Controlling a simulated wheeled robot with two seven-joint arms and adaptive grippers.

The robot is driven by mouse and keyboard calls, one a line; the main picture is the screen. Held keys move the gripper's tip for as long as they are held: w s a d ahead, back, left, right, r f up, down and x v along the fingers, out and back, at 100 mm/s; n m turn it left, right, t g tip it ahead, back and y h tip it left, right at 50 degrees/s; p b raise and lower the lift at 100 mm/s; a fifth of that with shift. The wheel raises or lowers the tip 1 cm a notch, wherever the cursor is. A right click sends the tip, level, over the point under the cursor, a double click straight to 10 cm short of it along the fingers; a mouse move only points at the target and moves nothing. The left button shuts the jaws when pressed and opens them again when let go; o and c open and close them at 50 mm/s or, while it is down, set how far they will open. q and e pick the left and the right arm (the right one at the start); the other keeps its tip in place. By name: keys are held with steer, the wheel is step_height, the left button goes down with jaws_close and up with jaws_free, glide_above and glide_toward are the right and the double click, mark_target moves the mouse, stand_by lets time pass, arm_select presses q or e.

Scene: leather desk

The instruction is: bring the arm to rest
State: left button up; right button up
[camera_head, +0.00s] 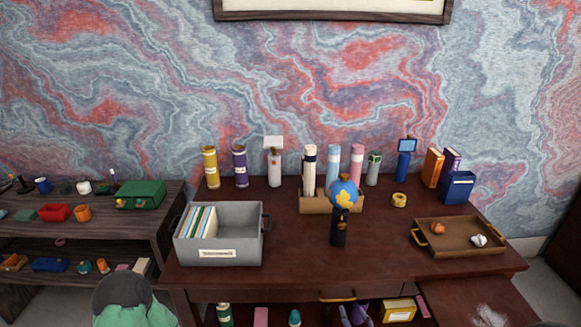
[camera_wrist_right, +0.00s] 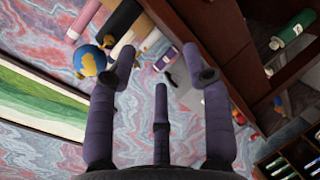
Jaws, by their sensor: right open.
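My right gripper (camera_head: 355,313) shows low in the head view, as purple fingers at the desk's front edge, small and partly hidden. In the right wrist view its purple fingers (camera_wrist_right: 158,68) are spread apart, with nothing between them. Behind them in that view are the patterned wall and the desk's dark wood. My left gripper is not in view.
A lower shelf beneath holds a bottle (camera_head: 225,314). A side shelf (camera_head: 110,230) stands left.

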steer(key=s+a+f+m+g+y+p, duration=0.1)
steer(key=s+a+f+m+g, duration=0.2)
steer(key=s+f+m+g, duration=0.4)
steer(key=s+a+f+m+g+y+p, duration=0.1)
steer(key=s+a+f+m+g+y, duration=0.1)
steer(key=s+f+m+g, duration=0.5)
steer(key=s+a+f+m, duration=0.1)
steer(key=s+f+m, duration=0.4)
steer(key=f, duration=0.4)
steer(key=shift+a+f, duration=0.35)
steer(key=shift+f, duration=0.05)
